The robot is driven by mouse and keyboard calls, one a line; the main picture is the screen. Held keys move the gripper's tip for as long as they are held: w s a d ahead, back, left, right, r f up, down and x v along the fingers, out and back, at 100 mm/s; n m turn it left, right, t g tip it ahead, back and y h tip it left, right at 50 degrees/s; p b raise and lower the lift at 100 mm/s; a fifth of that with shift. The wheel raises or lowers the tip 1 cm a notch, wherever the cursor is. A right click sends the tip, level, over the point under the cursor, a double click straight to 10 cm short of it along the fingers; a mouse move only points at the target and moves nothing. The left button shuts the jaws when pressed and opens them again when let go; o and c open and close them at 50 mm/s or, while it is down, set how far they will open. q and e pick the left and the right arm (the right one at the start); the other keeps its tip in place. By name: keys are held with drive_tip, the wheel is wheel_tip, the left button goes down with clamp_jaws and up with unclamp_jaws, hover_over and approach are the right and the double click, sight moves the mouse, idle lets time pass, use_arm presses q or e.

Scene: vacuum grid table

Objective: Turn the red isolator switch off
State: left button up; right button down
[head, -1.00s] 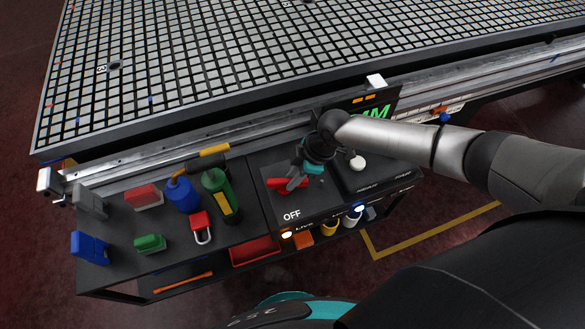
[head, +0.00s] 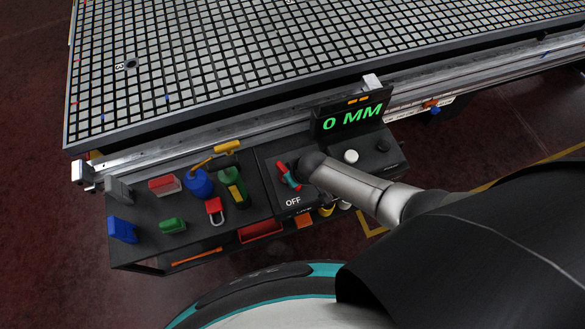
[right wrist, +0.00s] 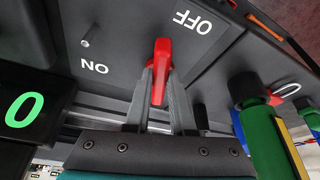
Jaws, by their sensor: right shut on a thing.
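The red isolator switch handle (head: 282,170) is on the black panel, above the white OFF label (head: 293,202) in the head view. In the right wrist view the red handle (right wrist: 162,60) stands between my right gripper's fingers (right wrist: 160,85), with the OFF label (right wrist: 193,22) up and right of it and the ON label (right wrist: 95,69) to its left. My right gripper (head: 291,178) is shut on the handle and hides part of it in the head view. My left gripper is in neither view.
A display (head: 352,118) reads 0 MM behind the switch. A white knob (head: 351,156) is to its right. A green bottle (head: 233,186), a blue container (head: 199,184) and a red padlock (head: 215,211) stand on the black bench to the left.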

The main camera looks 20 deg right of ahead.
drive_tip(key=m, duration=0.1)
drive_tip(key=m+h+p, duration=0.1)
drive_tip(key=m, duration=0.1)
drive_tip(key=shift+s+a+m, duration=0.1)
drive_tip(key=shift+a+m, duration=0.2)
drive_tip(key=shift+a, duration=0.1)
drive_tip(key=shift+h, duration=0.3)
drive_tip(key=c, duration=0.8)
unclamp_jaws()
drive_tip(key=shift+o, duration=0.2)
drive_tip(key=shift+s+r+p, duration=0.15)
drive_tip(key=shift+r+p, duration=0.3)
drive_tip(key=shift+r, duration=0.1)
drive_tip(key=p+v, duration=0.6)
drive_tip(key=v, duration=0.8)
drive_tip(key=shift+s, duration=0.2)
drive_tip(key=shift+f, duration=0.1)
